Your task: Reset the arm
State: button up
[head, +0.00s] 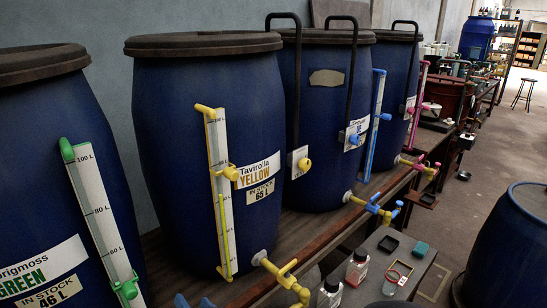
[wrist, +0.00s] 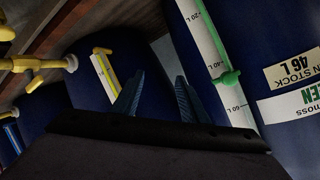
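My gripper (wrist: 158,98) shows in the wrist view as two blue ridged fingers standing apart with nothing between them. In the head view, the blue tips of my gripper (head: 194,301) just show at the bottom edge, in front of the yellow-labelled vat (head: 165,130) and left of its yellow tap (head: 283,273). The rest of my arm is out of that view. The wrist view is turned upside down. The green-labelled vat (wrist: 290,40) with its scale is on its right and a yellow scale (wrist: 105,75) is on its left.
In the head view, the green-labelled vat (head: 35,150) stands at left and the blue-labelled vat (head: 325,110) further back. Taps jut out over the wooden bench (head: 275,235). Small bottles (head: 357,267) stand on a lower grey table. Another blue vat (head: 510,250) stands at right beside open floor.

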jog(key=d+f+g+h+p, duration=0.3)
jog(key=d+g+h, duration=0.15)
jog(key=d, duration=1.25)
jog(key=s+d+r+g+h+p, duration=0.1)
jog(key=s+d+g+h+p, duration=0.2)
jog(key=s+d, duration=1)
jog(key=d+g, duration=0.3)
jog(key=shift+d+r+h, duration=0.15)
jog(key=shift+h, duration=0.2)
